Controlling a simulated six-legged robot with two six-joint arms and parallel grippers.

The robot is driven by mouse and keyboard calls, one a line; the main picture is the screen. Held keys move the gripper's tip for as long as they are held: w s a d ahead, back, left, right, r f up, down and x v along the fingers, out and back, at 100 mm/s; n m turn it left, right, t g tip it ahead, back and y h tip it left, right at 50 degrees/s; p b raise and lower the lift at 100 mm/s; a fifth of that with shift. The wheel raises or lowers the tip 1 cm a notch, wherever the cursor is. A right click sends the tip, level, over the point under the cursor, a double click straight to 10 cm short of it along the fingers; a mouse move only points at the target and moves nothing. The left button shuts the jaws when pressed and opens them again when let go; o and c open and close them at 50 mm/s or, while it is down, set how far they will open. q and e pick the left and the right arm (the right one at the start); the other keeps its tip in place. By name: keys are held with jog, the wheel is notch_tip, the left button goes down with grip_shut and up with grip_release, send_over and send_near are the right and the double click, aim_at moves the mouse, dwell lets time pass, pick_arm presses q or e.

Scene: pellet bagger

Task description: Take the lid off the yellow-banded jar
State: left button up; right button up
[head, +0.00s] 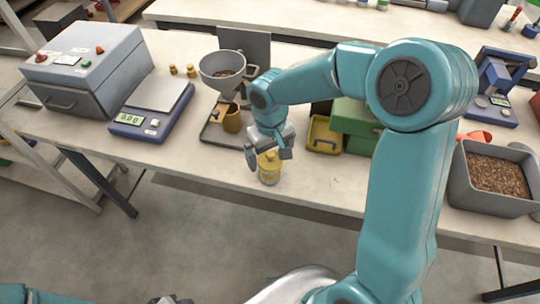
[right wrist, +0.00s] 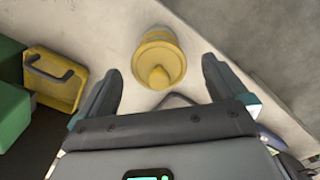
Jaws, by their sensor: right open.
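The yellow-banded jar (head: 269,175) stands upright near the front edge of the bench in the head view. Its yellow lid (right wrist: 158,52) is on it, with a rounded knob at the middle, seen from above in the right wrist view. My right gripper (head: 268,157) is over the jar's top, pointing down, with a finger to either side. In the right wrist view my right gripper (right wrist: 157,78) is open and empty, and the lid lies between and slightly beyond the fingers. Only a dark sliver of my left gripper (head: 170,299) seems to show at the bottom edge.
A grey funnel (head: 222,66) stands over a tan cup (head: 232,120) behind the jar. A scale (head: 151,110) and a grey sealer box (head: 88,64) are at left. A yellow bin (head: 323,137), green boxes (head: 357,118) and a pellet tub (head: 490,195) are at right.

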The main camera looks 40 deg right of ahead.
jog(key=shift+w+d+f, duration=0.1)
jog(key=shift+w+f, duration=0.05)
jog(key=shift+f, duration=0.2)
jog(key=shift+r, duration=0.1)
jog(key=shift+s, duration=0.25)
jog(key=c, duration=0.4)
jog(key=shift+w, duration=0.15)
jog(key=c, duration=0.7)
jog(key=shift+r, duration=0.1)
